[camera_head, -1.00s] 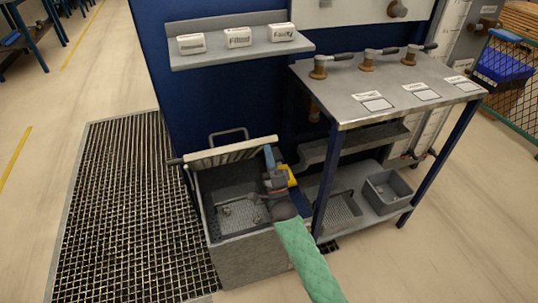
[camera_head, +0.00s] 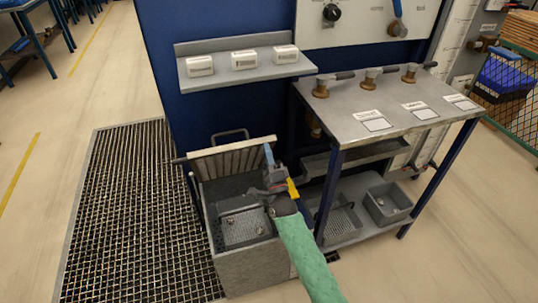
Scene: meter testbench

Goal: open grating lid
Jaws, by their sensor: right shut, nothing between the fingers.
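The grating lid (camera_head: 232,158) is a pale slatted panel at the back of a grey open-topped bin (camera_head: 246,266). It stands raised and leans back near the blue panel, with a handle (camera_head: 230,134) above it. Inside the bin is a perforated tray (camera_head: 243,227) with small metal parts. My right gripper (camera_head: 270,152), on a green-sleeved arm, is shut and empty. Its tip points up at the lid's right end; I cannot tell whether it touches. My left gripper is out of view.
A workbench (camera_head: 395,100) with brass valve fittings stands right of the bin. Its lower shelf holds a perforated basket (camera_head: 340,222) and a grey box (camera_head: 388,203). A shelf (camera_head: 245,68) with labelled boxes hangs above. Floor grating (camera_head: 125,220) lies open at left.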

